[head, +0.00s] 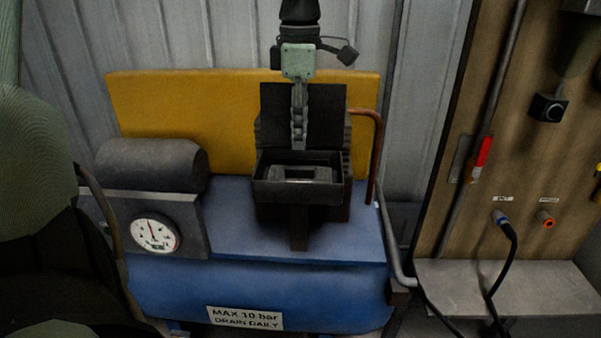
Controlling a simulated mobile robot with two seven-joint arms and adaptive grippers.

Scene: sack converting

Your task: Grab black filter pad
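A black filter housing (299,192) stands on the blue compressor with its dark lid (327,108) raised behind it. Inside its open tray lies a dark rectangular piece with a grey edge (302,175); it may be the filter pad, but dark on dark I cannot tell surely. My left gripper (299,143) comes down from the top of the picture, its fingertips just above or behind the tray opening. Its fingers line up edge-on, so their gap is hidden. I see no pad between them. My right gripper is out of view.
The blue compressor (283,249) carries a dark motor cylinder (152,164) and a pressure gauge (155,233) at left. A yellow panel (185,110) stands behind. A copper pipe (377,155) rises right of the housing. A wooden board (470,225) with hoses is at right.

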